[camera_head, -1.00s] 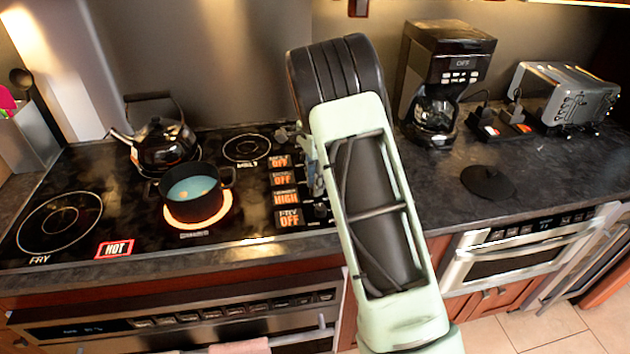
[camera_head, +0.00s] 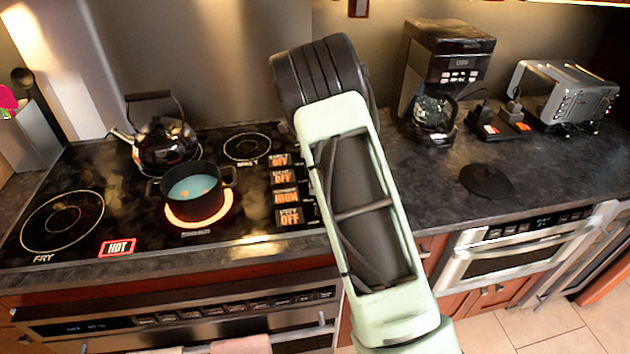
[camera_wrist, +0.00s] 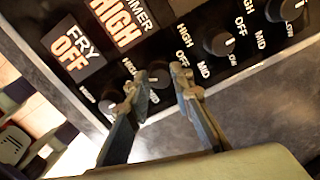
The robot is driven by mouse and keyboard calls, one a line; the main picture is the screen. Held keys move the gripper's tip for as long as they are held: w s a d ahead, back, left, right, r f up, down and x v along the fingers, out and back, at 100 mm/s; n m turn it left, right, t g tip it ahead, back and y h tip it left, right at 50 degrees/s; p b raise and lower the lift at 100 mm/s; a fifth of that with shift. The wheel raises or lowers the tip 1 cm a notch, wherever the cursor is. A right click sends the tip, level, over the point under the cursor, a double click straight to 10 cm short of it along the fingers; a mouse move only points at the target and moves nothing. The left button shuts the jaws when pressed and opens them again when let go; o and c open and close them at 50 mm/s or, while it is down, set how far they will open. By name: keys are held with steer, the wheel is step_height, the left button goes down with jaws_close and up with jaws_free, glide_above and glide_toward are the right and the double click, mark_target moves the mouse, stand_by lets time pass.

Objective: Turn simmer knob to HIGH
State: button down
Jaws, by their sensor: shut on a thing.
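The simmer knob (camera_wrist: 159,75) is a small dark round knob with a pale mark, on the black stove panel. My gripper (camera_wrist: 157,84) has one finger on each side of it and is shut on it. The simmer display (camera_wrist: 118,22) reads HIGH in orange; it also shows in the head view (camera_head: 285,197). The fry display (camera_wrist: 72,48) beside it reads OFF. In the head view my arm hides the fingers and the knob.
Other knobs (camera_wrist: 219,42) sit close along the same row. A black pot (camera_head: 195,193) with blue liquid stands on a glowing burner, and a black kettle (camera_head: 163,143) stands behind it. A coffee maker (camera_head: 448,75) and a toaster (camera_head: 568,95) stand at the right.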

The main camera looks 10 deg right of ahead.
steer(key=c, duration=1.7)
jaws_free()
step_height(320, 180, up, 12)
steer(key=shift+r, duration=0.1)
